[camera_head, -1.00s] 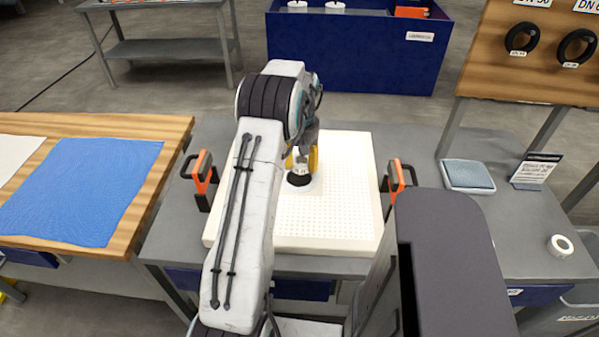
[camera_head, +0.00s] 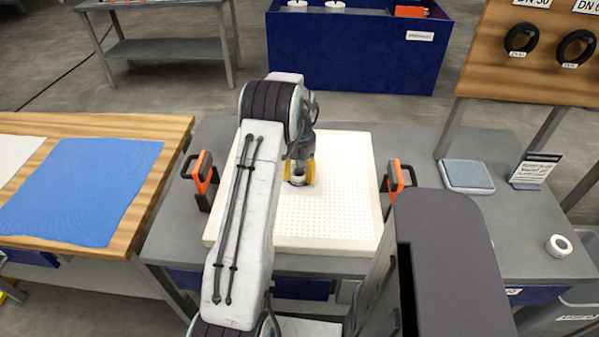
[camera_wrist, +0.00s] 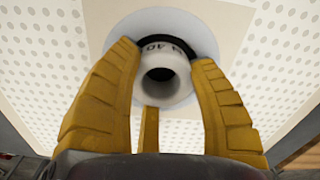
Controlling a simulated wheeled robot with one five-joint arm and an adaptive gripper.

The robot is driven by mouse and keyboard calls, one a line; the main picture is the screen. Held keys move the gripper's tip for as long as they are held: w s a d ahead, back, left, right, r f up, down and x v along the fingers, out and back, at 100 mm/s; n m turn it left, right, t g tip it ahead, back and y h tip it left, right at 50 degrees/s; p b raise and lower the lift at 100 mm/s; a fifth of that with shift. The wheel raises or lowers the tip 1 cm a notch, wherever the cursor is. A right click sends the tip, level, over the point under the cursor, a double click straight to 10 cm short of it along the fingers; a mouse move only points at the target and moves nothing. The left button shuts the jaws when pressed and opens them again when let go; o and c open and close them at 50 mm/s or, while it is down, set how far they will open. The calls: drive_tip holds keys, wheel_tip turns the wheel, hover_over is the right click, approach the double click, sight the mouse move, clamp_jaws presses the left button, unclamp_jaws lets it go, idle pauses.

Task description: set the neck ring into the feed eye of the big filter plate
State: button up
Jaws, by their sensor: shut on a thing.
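The big filter plate (camera_head: 345,215) is a cream, dotted slab lying flat on the grey bench. Its feed eye (camera_wrist: 208,46) shows in the wrist view as a dark crescent beyond the ring, with a smooth pale collar around it. The white neck ring (camera_wrist: 160,62) is a short hollow tube with dark lettering on its face. My gripper (camera_head: 300,174) has yellow fingers, seen close in the wrist view (camera_wrist: 168,78), shut on the ring. The ring is over or at the eye, off-centre toward the fingers. I cannot tell whether its lower end is inside.
Orange-and-black clamps (camera_head: 203,180) stand at the plate's left and right (camera_head: 397,180). A grey-blue pad (camera_head: 467,175), a sign (camera_head: 535,170) and a white roll (camera_head: 559,246) are on the bench at right.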

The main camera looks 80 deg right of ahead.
drive_tip(key=o, duration=1.1)
drive_tip(key=shift+f, duration=0.1)
wheel_tip(320, 180, up, 12)
drive_tip(key=shift+r, duration=0.2)
